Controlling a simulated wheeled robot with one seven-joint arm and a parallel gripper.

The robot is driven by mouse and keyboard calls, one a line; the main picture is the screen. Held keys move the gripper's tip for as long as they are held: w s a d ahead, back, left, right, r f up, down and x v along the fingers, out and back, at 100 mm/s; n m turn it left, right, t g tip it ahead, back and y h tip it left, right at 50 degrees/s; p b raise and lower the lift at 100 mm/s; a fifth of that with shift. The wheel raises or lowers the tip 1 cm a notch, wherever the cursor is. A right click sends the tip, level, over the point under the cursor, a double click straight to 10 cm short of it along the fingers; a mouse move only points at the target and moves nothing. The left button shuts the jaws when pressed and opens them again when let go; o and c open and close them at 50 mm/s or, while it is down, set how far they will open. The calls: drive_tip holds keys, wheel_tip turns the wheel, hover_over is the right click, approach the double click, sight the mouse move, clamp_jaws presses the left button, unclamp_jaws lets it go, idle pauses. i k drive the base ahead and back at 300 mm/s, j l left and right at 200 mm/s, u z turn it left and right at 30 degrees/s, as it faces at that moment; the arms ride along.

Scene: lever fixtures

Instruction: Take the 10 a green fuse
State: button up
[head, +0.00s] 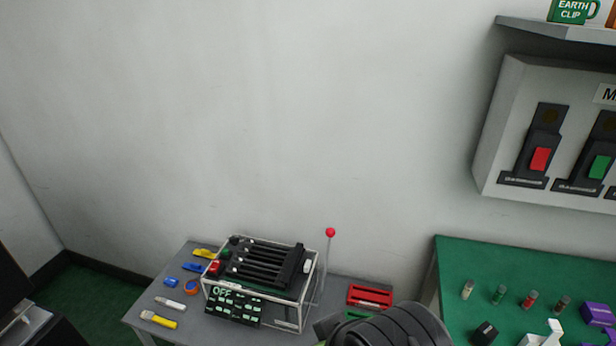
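A small upright fuse with a green body (499,294) stands on the green-topped table (455,262) at the lower right. It is second from the left in a row of similar small cylinders. Its rating is too small to read. My gripper is not in view; a dark rounded part of my arm shows at the bottom centre, left of the green table.
Fuses with pale (467,289), red (529,298) and brownish (563,304) bodies stand in the same row. A black block (485,333), white object (545,335) and purple item (598,312) lie nearby. A switch panel (510,130) hangs above. A caged lever device (262,268) stands left.

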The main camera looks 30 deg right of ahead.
sight(499, 294)
drive_tip(key=z, duration=2.35)
drive_tip(key=i+l+u, duration=0.1)
drive_tip(key=l+u, duration=0.2)
drive_tip(key=u, duration=0.15)
drive_tip(key=i+l+u, duration=0.1)
drive_tip(key=l+u, duration=0.2)
drive_tip(key=u, duration=0.15)
drive_tip(key=l+u, duration=0.7)
drive_tip(key=u, duration=0.2)
drive_tip(key=k+l+u, duration=0.1)
drive_tip(key=l+u, duration=0.3)
drive_tip(key=k+l+u, duration=0.15)
drive_tip(key=u, duration=0.3)
